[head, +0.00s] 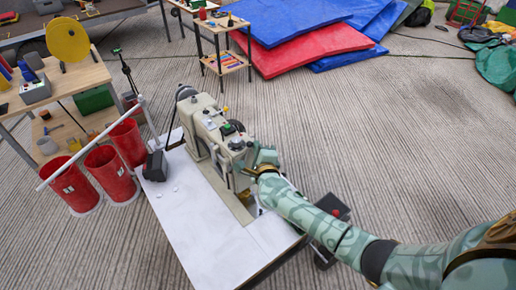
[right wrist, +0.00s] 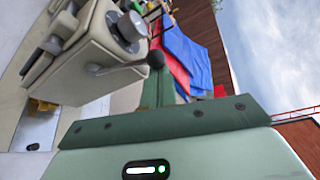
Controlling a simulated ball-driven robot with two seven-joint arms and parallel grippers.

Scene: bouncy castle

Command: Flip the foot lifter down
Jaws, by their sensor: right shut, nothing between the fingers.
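A cream sewing machine (head: 215,135) stands on a white table (head: 190,215) in the head view. Its head fills the upper left of the right wrist view (right wrist: 85,55). The foot lifter seems to be the grey lever with a black knob (right wrist: 155,58), pointing away from the table, toward the sky side. My right gripper (head: 264,158) is shut and empty beside the machine head. Its green fingers (right wrist: 158,92) show close to the knob; I cannot tell whether they touch. The lever is hard to make out in the head view. My left gripper is out of view.
Red bins (head: 107,172) with a white pole across them stand left of the table. A wooden workbench (head: 75,80) is at the upper left. Blue and red mats (head: 310,45) and a small shelf (head: 222,45) lie behind. Bare floor is open to the right.

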